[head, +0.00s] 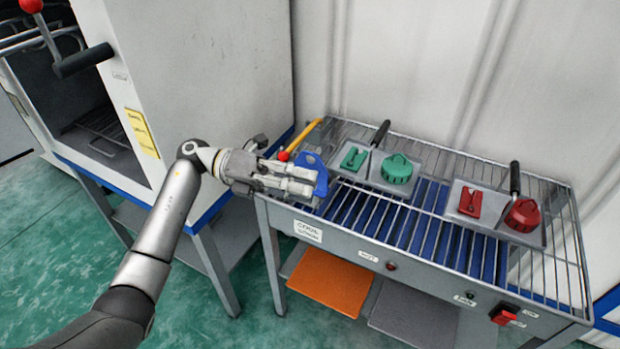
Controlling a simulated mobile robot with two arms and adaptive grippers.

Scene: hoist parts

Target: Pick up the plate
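Two flat grey plates with upright black handles lie on the wire rack of the table. The left plate (377,183) carries a green block (354,159) and a round green part (397,168). The right plate (492,227) carries a red block (469,202) and a round red part (522,215). My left gripper (314,182) is over the rack's left end, left of the green parts and apart from both plates. A blue part (319,166) shows at its fingertips; whether the fingers grip it is unclear. My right gripper is out of view.
The rack table (420,262) has raised wire sides and a red switch (503,316) in front. A yellow bar (303,136) and a red knob (283,156) are behind my gripper. A white cabinet (205,70) stands left. An orange panel (330,283) is below.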

